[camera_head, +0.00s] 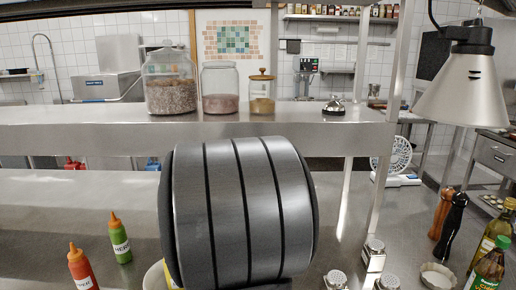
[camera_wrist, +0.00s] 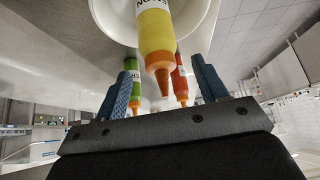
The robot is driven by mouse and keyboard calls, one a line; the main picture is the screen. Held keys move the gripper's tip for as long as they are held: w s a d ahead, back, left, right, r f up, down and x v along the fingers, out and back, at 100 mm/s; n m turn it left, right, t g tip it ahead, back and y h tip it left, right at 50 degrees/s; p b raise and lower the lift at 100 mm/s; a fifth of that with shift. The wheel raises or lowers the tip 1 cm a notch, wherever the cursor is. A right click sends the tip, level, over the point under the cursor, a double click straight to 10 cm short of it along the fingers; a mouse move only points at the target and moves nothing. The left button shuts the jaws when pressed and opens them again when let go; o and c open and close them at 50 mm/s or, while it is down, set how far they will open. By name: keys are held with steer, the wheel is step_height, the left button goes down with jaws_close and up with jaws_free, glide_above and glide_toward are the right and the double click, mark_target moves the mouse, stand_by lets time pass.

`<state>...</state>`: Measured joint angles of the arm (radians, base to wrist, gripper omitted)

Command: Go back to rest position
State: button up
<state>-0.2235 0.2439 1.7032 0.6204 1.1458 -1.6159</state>
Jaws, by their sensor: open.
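My gripper (camera_wrist: 162,62) shows in the wrist view, with its two blue fingers apart and nothing held between them. A yellow squeeze bottle (camera_wrist: 156,30) with an orange nozzle lines up with the gap, apart from both fingers as far as I can see. It is at a white round bowl (camera_wrist: 102,12); whether it stands inside is unclear. In the head view my grey arm link covers the middle, hiding the gripper and most of the bowl, whose rim (camera_head: 150,277) shows at its lower left.
A green bottle (camera_head: 119,240) and a red bottle (camera_head: 82,268) stand left on the steel counter (camera_head: 50,215). Glass jars (camera_head: 171,85) and a bell (camera_head: 334,106) are on the raised shelf. Shakers, mills, oil bottles and a heat lamp (camera_head: 464,85) are at right.

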steer(key=v, duration=0.7)
steer(key=x, duration=1.1)
steer(key=shift+a+f, duration=0.1)
steer(key=shift+f, duration=0.3)
steer(key=r, duration=0.3)
steer(key=d+r, duration=0.1)
steer(key=r, duration=0.1)
steer(key=shift+r, duration=0.15)
steer(key=d+r, duration=0.7)
steer(key=d, duration=0.4)
step_height(320, 180, up, 10)
steer(key=w+a+m, duration=0.1)
steer(key=w+a, duration=0.2)
steer(key=a, duration=0.7)
steer(key=w+a+r+m+t, duration=0.1)
steer(key=w+a, duration=0.3)
steer(key=a, duration=0.5)
steer(key=w+a+m+t, duration=0.1)
steer(key=w+a, duration=0.3)
steer(key=a, duration=0.6)
steer(key=shift+a+r, duration=0.2)
steer(key=shift+a, duration=0.1)
